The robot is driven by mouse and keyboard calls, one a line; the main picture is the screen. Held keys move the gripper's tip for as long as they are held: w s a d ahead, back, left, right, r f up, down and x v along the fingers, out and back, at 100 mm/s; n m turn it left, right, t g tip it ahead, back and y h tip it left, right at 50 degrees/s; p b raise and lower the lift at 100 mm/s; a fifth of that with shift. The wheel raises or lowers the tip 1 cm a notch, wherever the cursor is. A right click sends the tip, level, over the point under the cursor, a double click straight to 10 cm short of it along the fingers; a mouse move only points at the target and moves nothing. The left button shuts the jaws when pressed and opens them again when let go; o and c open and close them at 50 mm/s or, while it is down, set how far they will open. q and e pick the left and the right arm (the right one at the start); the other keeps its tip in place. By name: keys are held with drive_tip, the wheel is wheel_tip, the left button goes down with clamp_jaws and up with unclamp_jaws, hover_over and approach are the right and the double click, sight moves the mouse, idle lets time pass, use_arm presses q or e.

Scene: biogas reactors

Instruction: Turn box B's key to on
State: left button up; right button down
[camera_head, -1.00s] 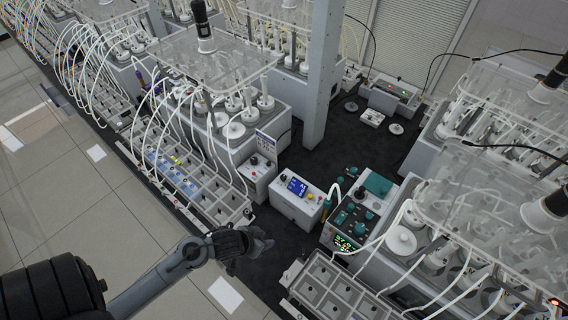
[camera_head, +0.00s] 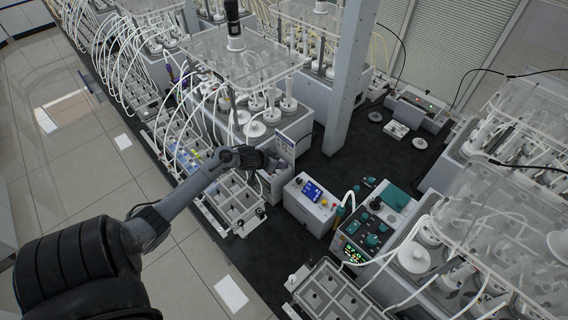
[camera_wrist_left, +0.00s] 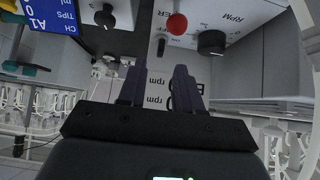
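A small light-grey control box (camera_head: 277,184) stands at the end of the left tray row, partly hidden behind my left gripper (camera_head: 262,161). In the left wrist view its panel (camera_wrist_left: 235,14) carries RPM lettering, a red button (camera_wrist_left: 176,24), a black knob (camera_wrist_left: 211,42) and a small dark upright piece (camera_wrist_left: 161,46) that may be the key. My right gripper is not in view.
A white box with a blue display (camera_head: 311,200) stands just right of the grey box. Further right is a green-knobbed control unit (camera_head: 368,225). A grey sample tray (camera_head: 235,200) lies below my left forearm. The dark mat (camera_head: 330,168) has free room behind the boxes.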

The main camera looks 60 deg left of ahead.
use_arm(q)
drive_tip(key=shift+x, duration=2.2)
clamp_jaws()
